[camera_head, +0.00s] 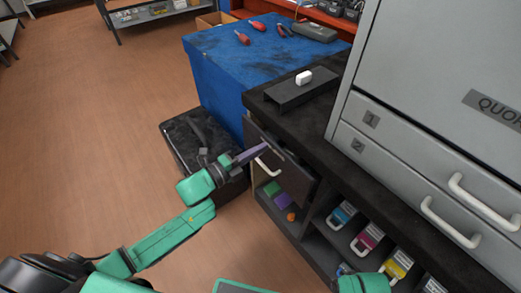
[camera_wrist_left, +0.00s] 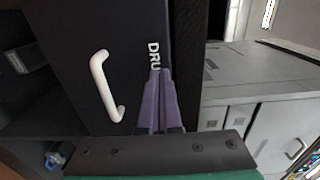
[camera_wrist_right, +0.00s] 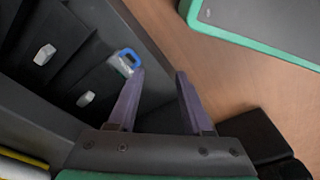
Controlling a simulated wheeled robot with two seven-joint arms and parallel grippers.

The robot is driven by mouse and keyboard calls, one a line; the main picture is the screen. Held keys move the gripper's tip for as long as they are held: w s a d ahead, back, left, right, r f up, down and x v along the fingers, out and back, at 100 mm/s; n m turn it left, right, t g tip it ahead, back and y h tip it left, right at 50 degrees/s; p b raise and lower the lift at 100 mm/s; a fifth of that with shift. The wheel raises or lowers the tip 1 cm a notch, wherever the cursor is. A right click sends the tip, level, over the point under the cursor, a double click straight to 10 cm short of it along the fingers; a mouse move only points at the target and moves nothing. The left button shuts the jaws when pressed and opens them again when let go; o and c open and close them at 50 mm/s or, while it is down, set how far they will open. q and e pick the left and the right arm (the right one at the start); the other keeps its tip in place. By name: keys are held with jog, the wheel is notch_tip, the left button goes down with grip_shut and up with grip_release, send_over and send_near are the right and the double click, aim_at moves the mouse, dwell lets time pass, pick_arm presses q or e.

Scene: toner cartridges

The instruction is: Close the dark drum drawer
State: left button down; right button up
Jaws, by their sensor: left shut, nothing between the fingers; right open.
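The dark drum drawer (camera_head: 294,172) is in the dark cabinet under the black counter, with a white handle (camera_head: 266,160). In the left wrist view its front (camera_wrist_left: 105,30) carries white letters, partly hidden by my fingers, and the white handle (camera_wrist_left: 104,85) is left of them. My left gripper (camera_head: 268,147) is shut and empty, its purple fingertips at the drawer front near its upper part. I cannot tell whether they touch it. How far the drawer stands out is unclear. My right gripper (camera_wrist_right: 160,71) is open and empty, low by the cabinet's shelves.
Cartridges in blue (camera_head: 342,215), magenta (camera_head: 367,238) and yellow (camera_head: 397,265) stand in the cabinet's right bays. Small coloured blocks (camera_head: 281,198) lie on the shelf below the drawer. A black box (camera_head: 180,135) stands on the floor beside the blue bench (camera_head: 225,75).

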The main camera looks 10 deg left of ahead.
aim_at(269, 143)
pick_arm(q)
jog(key=shift+w+d, duration=0.15)
jog(key=shift+d, duration=0.05)
pick_arm(e)
jog(key=shift+r, duration=0.1)
pick_arm(q)
jog(key=shift+w+d, duration=0.1)
jog(key=b+x, duration=0.1)
jog(key=x, duration=0.2)
jog(key=shift+w+d+r+b, duration=0.15)
jog(key=shift+w+d+b, duration=0.1)
jog(key=shift+w+b, duration=0.1)
jog(key=shift+r, duration=0.1)
pick_arm(e)
jog(key=r, duration=0.2)
jog(key=w+a+r, duration=0.1)
jog(key=r, duration=0.1)
jog(key=shift+w, duration=0.1)
jog(key=shift+f, duration=0.1)
